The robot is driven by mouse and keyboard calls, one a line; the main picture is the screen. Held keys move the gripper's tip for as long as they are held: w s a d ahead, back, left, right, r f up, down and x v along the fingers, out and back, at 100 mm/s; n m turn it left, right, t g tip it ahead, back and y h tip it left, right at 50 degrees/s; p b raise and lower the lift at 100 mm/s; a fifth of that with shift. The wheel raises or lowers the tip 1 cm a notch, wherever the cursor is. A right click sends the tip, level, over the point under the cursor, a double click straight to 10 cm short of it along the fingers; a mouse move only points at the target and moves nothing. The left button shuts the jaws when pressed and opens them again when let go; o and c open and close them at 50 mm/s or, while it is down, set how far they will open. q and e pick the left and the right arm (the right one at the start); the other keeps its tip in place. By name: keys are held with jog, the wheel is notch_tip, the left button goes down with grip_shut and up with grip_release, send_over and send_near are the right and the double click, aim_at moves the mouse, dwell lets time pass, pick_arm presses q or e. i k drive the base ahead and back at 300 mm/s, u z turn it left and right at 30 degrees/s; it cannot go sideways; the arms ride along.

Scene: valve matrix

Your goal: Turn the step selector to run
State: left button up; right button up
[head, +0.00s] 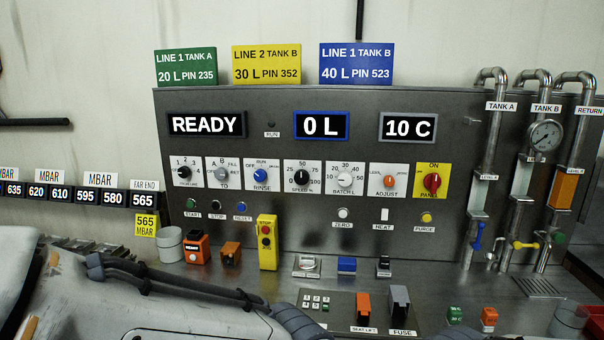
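The dial with the word RUN on its card is a blue knob (261,175) in the upper row of the grey panel. Its card reads OFF, RUN and RINSE; other print is too small to read. No card is legibly marked "step". I cannot tell for certain which mark the blue knob points at. Neither gripper is in view. Parts of my own arm fill the lower left, well below the dial, and nothing touches it.
A white knob (221,176) and a black knob (302,177) flank the blue one. The display (206,124) reads READY. A yellow stop box (267,243) stands on the ledge below. Pipes with a gauge (545,135) rise at right. The panel front is unobstructed.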

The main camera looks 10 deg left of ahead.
aim_at(259, 175)
jog(key=k, duration=1.15)
jog(key=u, duration=1.1)
jog(key=i, duration=1.6)
jog(key=z, duration=0.4)
